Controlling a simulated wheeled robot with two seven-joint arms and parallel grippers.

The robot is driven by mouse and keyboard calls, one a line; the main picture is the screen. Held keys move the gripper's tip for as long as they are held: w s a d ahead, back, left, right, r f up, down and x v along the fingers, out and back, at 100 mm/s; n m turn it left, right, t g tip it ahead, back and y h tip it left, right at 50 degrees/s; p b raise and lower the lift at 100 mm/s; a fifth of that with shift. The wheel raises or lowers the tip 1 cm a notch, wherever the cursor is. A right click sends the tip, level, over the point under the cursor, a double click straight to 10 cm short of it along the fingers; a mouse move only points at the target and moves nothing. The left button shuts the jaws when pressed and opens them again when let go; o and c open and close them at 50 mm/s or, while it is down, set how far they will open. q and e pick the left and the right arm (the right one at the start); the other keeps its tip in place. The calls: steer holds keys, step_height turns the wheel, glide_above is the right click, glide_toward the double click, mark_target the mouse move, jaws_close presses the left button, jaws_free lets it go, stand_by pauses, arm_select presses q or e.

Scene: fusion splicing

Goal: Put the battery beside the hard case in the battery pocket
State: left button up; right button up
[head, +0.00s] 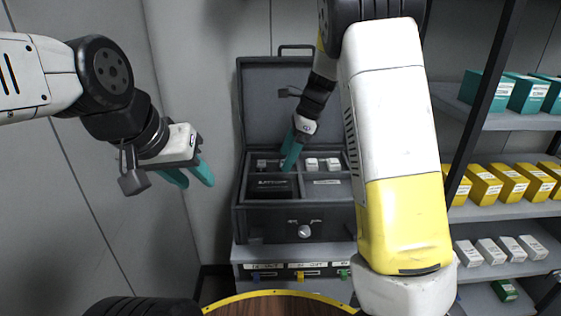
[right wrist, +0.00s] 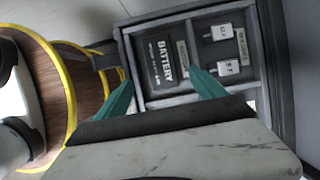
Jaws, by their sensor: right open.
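A dark block with white lettering BATTERY (right wrist: 164,62) lies in a compartment of the open grey hard case (head: 262,222). In the head view the dark block (head: 268,184) shows in the front-left compartment, which appears to be the battery pocket. My right gripper (head: 288,166) is over the case with its teal fingers pointing down. In the right wrist view its fingers (right wrist: 158,70) are spread, with the block seen between and beyond them. Whether they touch it I cannot tell. My left gripper (head: 197,183) is open and empty, left of the case.
White labelled pieces (right wrist: 228,68) sit in another compartment of the case. The raised lid (head: 265,100) stands behind. Shelves with teal and yellow boxes (head: 483,185) are at the right. A round wooden top with a yellow rim (head: 280,305) is in front.

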steer(key=s+d+r+n+t, duration=0.2)
steer(key=s+n, duration=0.4)
steer(key=s, duration=0.3)
steer(key=s+d+r+n+t+h, duration=0.1)
steer(key=s+d+r+n+t, duration=0.1)
steer(key=s+d+r+n, duration=0.2)
steer(key=s+d+r+n+t+h, duration=0.1)
steer(key=s+d+r+n, duration=0.3)
steer(key=s+n, duration=0.4)
steer(key=s+t, duration=0.1)
steer(key=s, duration=0.4)
steer(key=shift+s+n, duration=0.3)
